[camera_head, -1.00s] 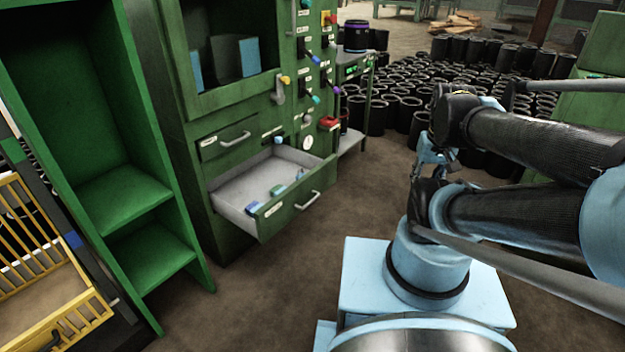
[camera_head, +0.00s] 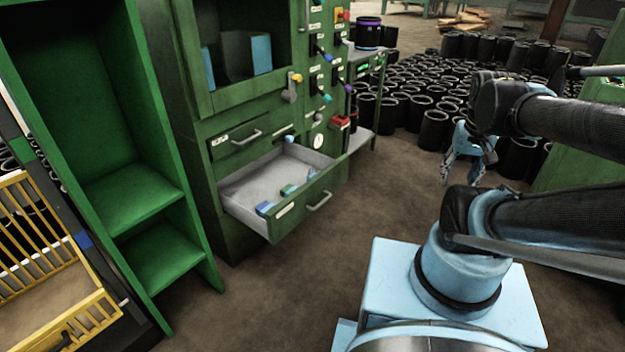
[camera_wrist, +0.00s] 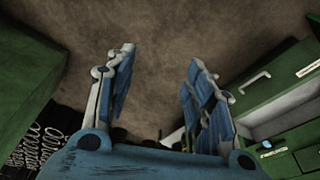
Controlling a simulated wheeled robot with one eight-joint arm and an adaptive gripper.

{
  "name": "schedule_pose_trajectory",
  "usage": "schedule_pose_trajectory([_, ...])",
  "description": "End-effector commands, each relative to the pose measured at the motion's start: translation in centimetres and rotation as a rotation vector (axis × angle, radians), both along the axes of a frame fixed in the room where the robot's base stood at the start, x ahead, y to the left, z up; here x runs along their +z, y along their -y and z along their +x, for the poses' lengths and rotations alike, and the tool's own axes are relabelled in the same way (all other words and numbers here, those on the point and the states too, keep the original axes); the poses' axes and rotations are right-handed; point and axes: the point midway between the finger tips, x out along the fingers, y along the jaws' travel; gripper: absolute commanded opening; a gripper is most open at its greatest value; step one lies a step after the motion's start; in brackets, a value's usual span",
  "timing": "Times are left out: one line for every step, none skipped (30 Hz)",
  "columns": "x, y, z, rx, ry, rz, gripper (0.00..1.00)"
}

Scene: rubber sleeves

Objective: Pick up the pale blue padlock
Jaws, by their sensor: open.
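An open drawer (camera_head: 250,192) in the green cabinet holds a few small objects. A blue piece (camera_head: 264,208) lies by its front left corner, a green one (camera_head: 288,190) near the middle of the front, and a pale blue one (camera_head: 311,175) at the right. They are too small to tell which is the padlock. In the wrist view, a small pale blue thing (camera_wrist: 267,145) shows at the drawer area on the right. My gripper (camera_head: 462,172) hangs to the right of the drawer, well apart from it. Its fingers (camera_wrist: 161,60) are spread and empty, over bare floor.
The cabinet carries levers and knobs (camera_head: 318,75) above the drawer. An empty green shelf unit (camera_head: 130,200) and a yellow rack (camera_head: 60,270) stand at left. Many black sleeves (camera_head: 425,90) cover the floor behind. Brown floor (camera_head: 370,200) between drawer and arm is clear.

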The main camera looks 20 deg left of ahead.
Motion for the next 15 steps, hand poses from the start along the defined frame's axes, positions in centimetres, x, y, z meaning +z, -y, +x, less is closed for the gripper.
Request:
schedule_pose_trajectory([0.7,-0.4,1.1,0.003,0.001,-0.003,0.49])
schedule_pose_trajectory([1.1,-0.7,1.8,-0.001,0.001,-0.004,0.49])
schedule_pose_trajectory([1.6,-1.0,2.6,-0.005,0.002,-0.005,0.49])
schedule_pose_trajectory([1.9,-1.2,3.3,-0.007,0.003,-0.007,0.49])
schedule_pose_trajectory([2.2,-1.5,3.9,-0.01,0.003,-0.009,0.49])
schedule_pose_trajectory([2.6,-1.9,4.8,-0.014,0.005,-0.011,0.49])
schedule_pose_trajectory([2.8,-2.2,5.5,-0.018,0.006,-0.013,0.49])
schedule_pose_trajectory([3.1,-2.5,6.2,-0.021,0.007,-0.014,0.49])
schedule_pose_trajectory([3.4,-3.0,7.1,-0.024,0.008,-0.016,0.49])
schedule_pose_trajectory([3.6,-3.4,7.8,-0.026,0.009,-0.016,0.49])
schedule_pose_trajectory([3.8,-3.8,8.5,-0.031,0.011,-0.018,0.49])
schedule_pose_trajectory([4.1,-4.3,9.5,-0.033,0.013,-0.021,0.49])
schedule_pose_trajectory([4.2,-4.7,10.1,-0.038,0.015,-0.022,0.49])
schedule_pose_trajectory([4.3,-5.2,10.9,-0.04,0.016,-0.023,0.49])
schedule_pose_trajectory([4.5,-5.8,11.8,-0.044,0.018,-0.024,0.49])
